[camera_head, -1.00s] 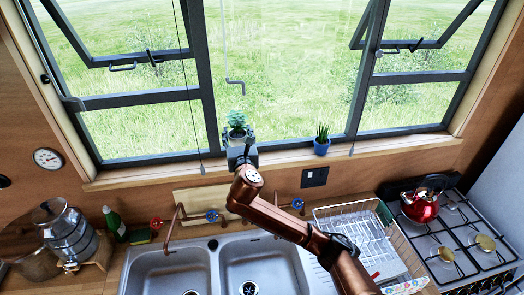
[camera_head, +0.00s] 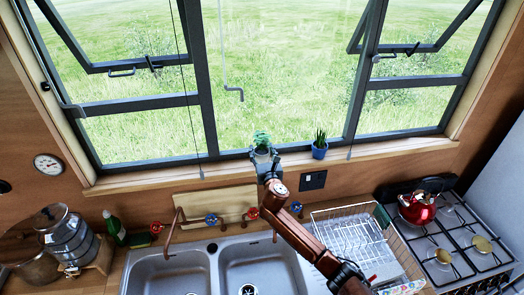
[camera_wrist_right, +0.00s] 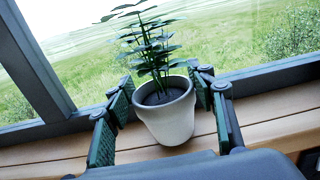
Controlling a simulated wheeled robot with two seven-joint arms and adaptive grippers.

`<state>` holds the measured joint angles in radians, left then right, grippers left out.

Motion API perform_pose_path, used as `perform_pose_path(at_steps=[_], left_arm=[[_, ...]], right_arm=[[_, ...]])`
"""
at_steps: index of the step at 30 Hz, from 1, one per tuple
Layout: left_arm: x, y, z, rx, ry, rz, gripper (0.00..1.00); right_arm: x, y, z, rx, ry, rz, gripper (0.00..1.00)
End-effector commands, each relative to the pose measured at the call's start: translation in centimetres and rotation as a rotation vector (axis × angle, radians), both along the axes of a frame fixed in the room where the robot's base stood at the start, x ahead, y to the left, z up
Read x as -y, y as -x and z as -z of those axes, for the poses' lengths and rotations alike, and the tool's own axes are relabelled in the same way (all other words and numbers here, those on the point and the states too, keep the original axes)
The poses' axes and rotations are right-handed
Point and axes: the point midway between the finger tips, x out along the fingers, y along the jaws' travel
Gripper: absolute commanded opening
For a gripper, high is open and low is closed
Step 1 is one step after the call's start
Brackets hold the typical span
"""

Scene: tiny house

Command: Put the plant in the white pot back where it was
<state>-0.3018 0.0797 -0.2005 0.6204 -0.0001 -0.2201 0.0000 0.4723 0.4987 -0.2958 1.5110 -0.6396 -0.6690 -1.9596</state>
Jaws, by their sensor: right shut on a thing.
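The plant in the white pot (camera_head: 262,138) is at the window sill, left of the small blue-potted plant. My right gripper (camera_head: 264,154) is shut on the white pot, its arm reaching up from the lower right. In the right wrist view, the white pot (camera_wrist_right: 168,120) sits between the two green-padded fingers, slightly tilted in the picture, with its leaves rising in front of the glass. The wooden sill (camera_wrist_right: 255,115) lies under and behind it. I cannot tell whether the pot's base touches the sill. My left gripper is not in view.
The blue pot (camera_head: 319,150) with a spiky plant stands on the sill to the right. The sill (camera_head: 150,177) is bare to the left. Below are the faucet (camera_head: 172,232), the double sink (camera_head: 165,270), a dish rack (camera_head: 350,235) and a stove with a red kettle (camera_head: 418,208).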

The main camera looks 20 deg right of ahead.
Motion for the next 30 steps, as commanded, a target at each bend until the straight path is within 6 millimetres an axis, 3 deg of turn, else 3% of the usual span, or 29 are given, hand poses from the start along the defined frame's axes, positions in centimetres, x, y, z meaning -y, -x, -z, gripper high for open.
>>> perform_pose_path(at_steps=[13,14,15,21,30], left_arm=[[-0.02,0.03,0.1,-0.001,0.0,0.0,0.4],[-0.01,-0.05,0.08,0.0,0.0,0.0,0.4],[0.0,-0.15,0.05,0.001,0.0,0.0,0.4],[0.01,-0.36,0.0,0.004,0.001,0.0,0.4],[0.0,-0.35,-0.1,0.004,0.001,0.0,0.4]], right_arm=[[0.05,0.0,0.74,0.003,0.001,0.001,0.22],[0.06,0.01,0.79,0.002,0.0,0.001,0.52],[0.05,0.0,0.76,0.002,0.0,0.001,0.54],[0.06,0.01,0.74,0.002,0.0,0.001,0.68],[0.04,0.0,0.5,0.002,0.0,0.001,0.68]])
